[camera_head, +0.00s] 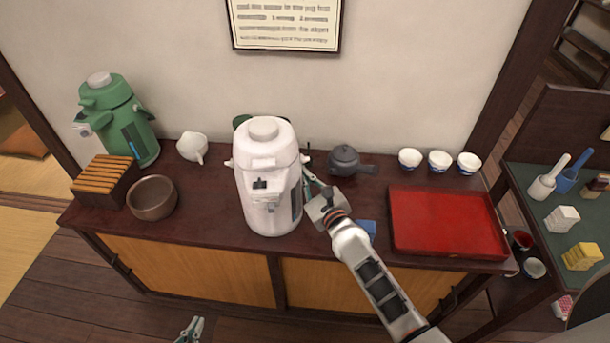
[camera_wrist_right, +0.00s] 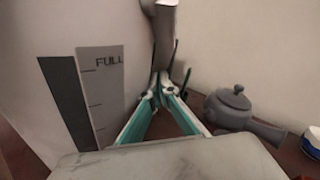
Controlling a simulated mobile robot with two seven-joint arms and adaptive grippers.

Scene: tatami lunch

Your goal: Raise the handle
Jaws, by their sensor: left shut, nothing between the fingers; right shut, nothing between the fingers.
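A white air pot (camera_head: 268,190) stands on the wooden counter, and its printed side (camera_wrist_right: 90,60) with a level window fills the left of the right wrist view. A pale, strap-like part that looks like its handle (camera_wrist_right: 163,40) hangs down beside the pot there. My right gripper (camera_head: 308,175) is at the pot's right side. In the wrist view its teal fingers (camera_wrist_right: 161,92) meet at the tips, just below or against the strap; I cannot tell whether they touch it. My left gripper (camera_head: 190,328) is shut and empty at the bottom edge, low in front of the counter.
A dark teapot (camera_head: 345,160) stands close right of my right gripper. A red tray (camera_head: 447,222), several white cups (camera_head: 439,161) and a blue item (camera_head: 368,227) are further right. A white pot (camera_head: 192,145), brown bowl (camera_head: 152,198) and green air pot (camera_head: 125,125) are left.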

